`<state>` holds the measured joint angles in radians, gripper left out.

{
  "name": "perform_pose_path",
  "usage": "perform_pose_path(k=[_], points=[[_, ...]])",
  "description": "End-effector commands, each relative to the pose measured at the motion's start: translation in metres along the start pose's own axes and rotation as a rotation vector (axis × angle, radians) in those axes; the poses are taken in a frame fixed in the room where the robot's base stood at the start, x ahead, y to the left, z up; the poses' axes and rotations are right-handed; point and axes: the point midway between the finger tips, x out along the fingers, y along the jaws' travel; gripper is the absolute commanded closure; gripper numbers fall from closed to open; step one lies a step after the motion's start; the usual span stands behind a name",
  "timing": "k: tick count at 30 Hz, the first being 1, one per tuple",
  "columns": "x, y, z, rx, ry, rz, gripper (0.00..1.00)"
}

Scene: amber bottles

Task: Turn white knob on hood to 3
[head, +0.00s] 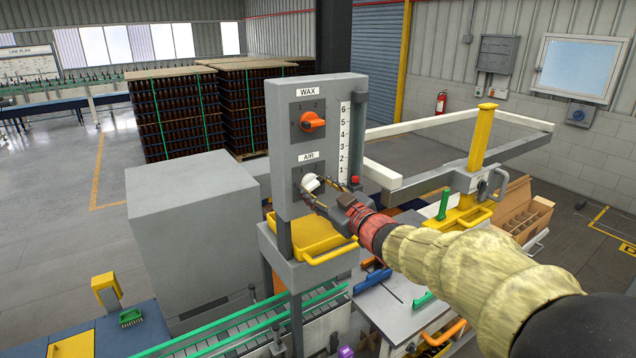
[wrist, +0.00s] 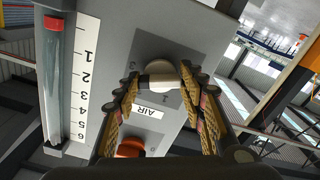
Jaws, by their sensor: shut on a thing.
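The white knob (head: 311,184) sits on the lower dial of a grey control box (head: 284,146), under the label AIR. It also shows in the wrist view (wrist: 159,80). My gripper (head: 325,187) is at this knob, with a finger on either side; in the wrist view its fingers (wrist: 160,88) are shut on the knob. The fingers hide part of the dial numbers, so I cannot tell the knob's exact setting. An orange knob (head: 313,122) is on the upper dial, labelled WAX.
A gauge scale (head: 345,145) with a red-based tube (head: 356,150) runs along the box's right side. A yellow tray (head: 305,236) lies below the box. A yellow post (head: 481,140) with a grey rail stands to the right. A large grey cabinet (head: 190,220) is to the left.

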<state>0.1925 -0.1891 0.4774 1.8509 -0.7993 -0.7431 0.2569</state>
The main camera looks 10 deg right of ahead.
Motion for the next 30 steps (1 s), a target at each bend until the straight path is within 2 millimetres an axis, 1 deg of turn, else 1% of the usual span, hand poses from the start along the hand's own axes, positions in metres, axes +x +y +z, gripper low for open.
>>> perform_pose_path(k=[6,15,21,30], points=[[-0.0002,-0.0008,0.0006,0.179,-0.005,-0.001,0.85],[-0.0002,-0.0021,0.0020,0.343,-0.006,-0.001,0.85],[-0.0001,-0.0026,0.0027,0.394,-0.005,-0.001,0.85],[-0.0002,-0.0029,0.0035,0.411,-0.006,-0.001,0.85]])
